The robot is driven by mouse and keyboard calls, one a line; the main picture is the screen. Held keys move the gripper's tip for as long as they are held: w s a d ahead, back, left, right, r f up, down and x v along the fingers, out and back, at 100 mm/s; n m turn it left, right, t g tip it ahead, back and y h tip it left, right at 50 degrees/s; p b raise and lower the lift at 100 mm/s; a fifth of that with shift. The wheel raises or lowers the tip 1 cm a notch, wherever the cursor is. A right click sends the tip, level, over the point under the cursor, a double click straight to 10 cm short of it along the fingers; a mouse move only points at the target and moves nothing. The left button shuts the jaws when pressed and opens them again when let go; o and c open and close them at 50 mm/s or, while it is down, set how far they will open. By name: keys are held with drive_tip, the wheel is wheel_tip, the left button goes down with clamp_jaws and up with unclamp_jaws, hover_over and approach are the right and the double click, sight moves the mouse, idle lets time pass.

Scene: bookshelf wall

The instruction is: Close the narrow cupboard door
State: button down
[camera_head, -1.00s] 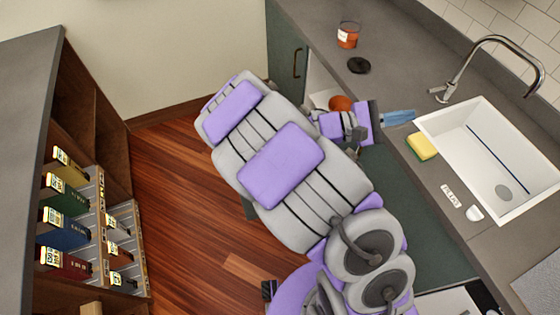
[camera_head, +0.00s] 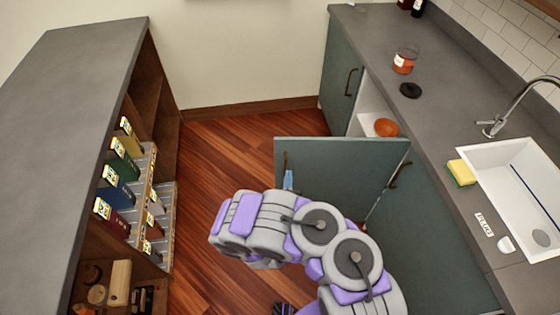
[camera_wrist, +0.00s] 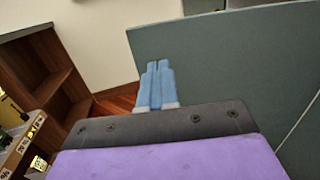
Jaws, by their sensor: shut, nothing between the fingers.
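The narrow cupboard door (camera_head: 335,165) is a grey-green panel. It stands open, swung out from the counter front over the floor, with its free edge at the left. Its open cupboard shows a white interior (camera_head: 372,122) with an orange bowl (camera_head: 386,127). My gripper (camera_head: 288,180) has blue fingers, is shut and empty, and is by the door's free edge. In the wrist view the shut fingers (camera_wrist: 155,64) appear in front of the door panel (camera_wrist: 230,65) near its left edge. I cannot tell whether they touch it. My arm hides the door's lower part.
Another closed cupboard door (camera_head: 340,80) is at the far end of the counter (camera_head: 440,130). The sink (camera_head: 515,190), a jar (camera_head: 404,60) and a sponge (camera_head: 461,172) are on the right. A low bookshelf (camera_head: 70,110) is on the left. Wooden floor (camera_head: 225,150) is clear between.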

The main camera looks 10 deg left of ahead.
wheel_tip(320, 180, down, 3)
drive_tip(key=s+a+y, duration=0.1)
drive_tip(key=s+a, duration=0.1)
drive_tip(key=b, duration=0.6)
approach(282, 150)
drive_tip(key=shift+n+g, duration=0.3)
drive_tip(key=w, duration=0.6)
drive_tip(key=shift+w+a+r, duration=0.15)
drive_tip(key=shift+a+r, duration=0.05)
drive_tip(key=shift+r, duration=0.1)
drive_tip(key=shift+w+r, duration=0.1)
drive_tip(key=shift+w, duration=0.15)
drive_tip(key=shift+a, duration=0.1)
